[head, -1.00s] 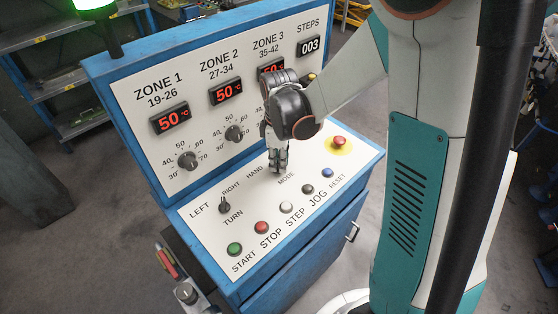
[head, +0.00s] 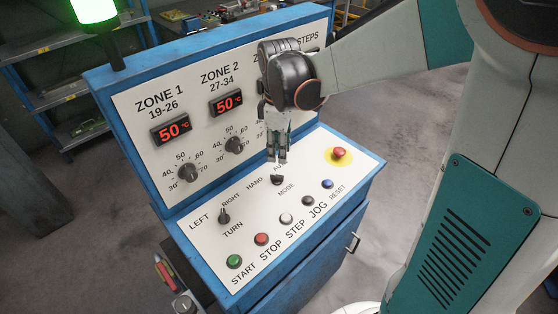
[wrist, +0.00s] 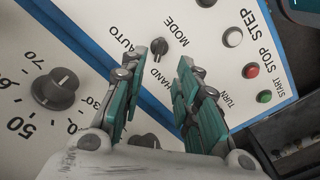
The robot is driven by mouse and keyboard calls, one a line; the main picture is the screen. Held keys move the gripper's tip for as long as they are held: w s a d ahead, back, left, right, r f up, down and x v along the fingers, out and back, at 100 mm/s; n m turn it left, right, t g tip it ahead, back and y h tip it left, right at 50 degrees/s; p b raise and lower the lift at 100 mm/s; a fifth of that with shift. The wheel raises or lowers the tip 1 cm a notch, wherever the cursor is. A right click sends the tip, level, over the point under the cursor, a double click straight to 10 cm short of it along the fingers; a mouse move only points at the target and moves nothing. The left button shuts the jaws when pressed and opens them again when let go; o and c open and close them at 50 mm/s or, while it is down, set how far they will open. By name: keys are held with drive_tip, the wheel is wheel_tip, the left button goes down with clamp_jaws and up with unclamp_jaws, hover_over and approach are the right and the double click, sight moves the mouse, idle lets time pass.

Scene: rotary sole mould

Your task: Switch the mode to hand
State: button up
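The mode selector (head: 277,180) is a small black knob on the sloping panel, between the HAND and AUTO labels and just above the word MODE. In the wrist view the knob (wrist: 159,46) shows just beyond the fingertips, with HAND below it and AUTO to its left.
The turn knob (head: 224,216) is at the left of the panel. A row of push buttons, including green start (head: 234,261) and red stop (head: 261,239), runs along the front. A red emergency button (head: 339,152) is on the right. The upright zone panel (head: 195,130) stands behind.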

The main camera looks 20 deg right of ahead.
drive_tip(key=shift+r, duration=1.2)
drive_tip(key=s+r+m+t+b, duration=0.2)
drive_tip(key=s+m+t, duration=0.5)
drive_tip(key=s+m, duration=0.4)
drive_tip(key=shift+s+a+r+m, duration=0.25)
drive_tip(key=shift+s+r, duration=0.3)
drive_tip(key=shift+s, duration=1.65)
